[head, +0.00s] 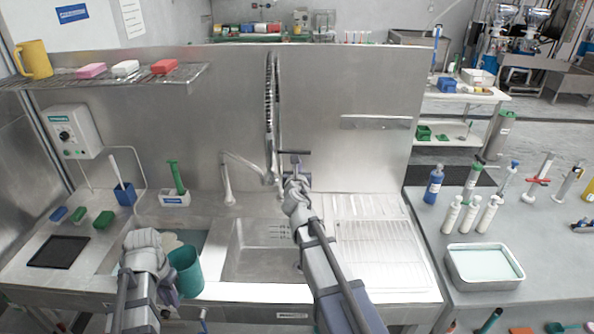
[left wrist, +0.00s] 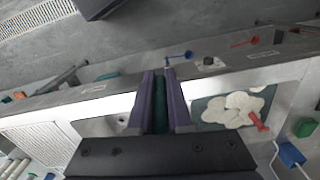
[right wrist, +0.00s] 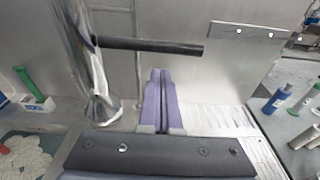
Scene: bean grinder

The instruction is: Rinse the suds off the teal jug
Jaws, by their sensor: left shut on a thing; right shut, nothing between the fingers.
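The teal jug (head: 186,272) is at the front edge of the left basin, beside the suds. My left gripper (head: 168,287) is shut on it; in the left wrist view a dark teal strip of the jug (left wrist: 160,117) shows between the fingers. I cannot tell whether suds cling to the jug. The spray hose (head: 270,110) hangs over the back of the sink, its head (right wrist: 103,108) large in the right wrist view. My right gripper (right wrist: 164,74) is shut and empty, right of the spray head and just below the black lever (right wrist: 150,46).
The sudsy left basin (left wrist: 198,108) holds white foam. The middle basin (head: 255,262) looks empty, with a faucet (head: 228,180) behind it. A ribbed drainboard (head: 375,250) lies clear at right.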

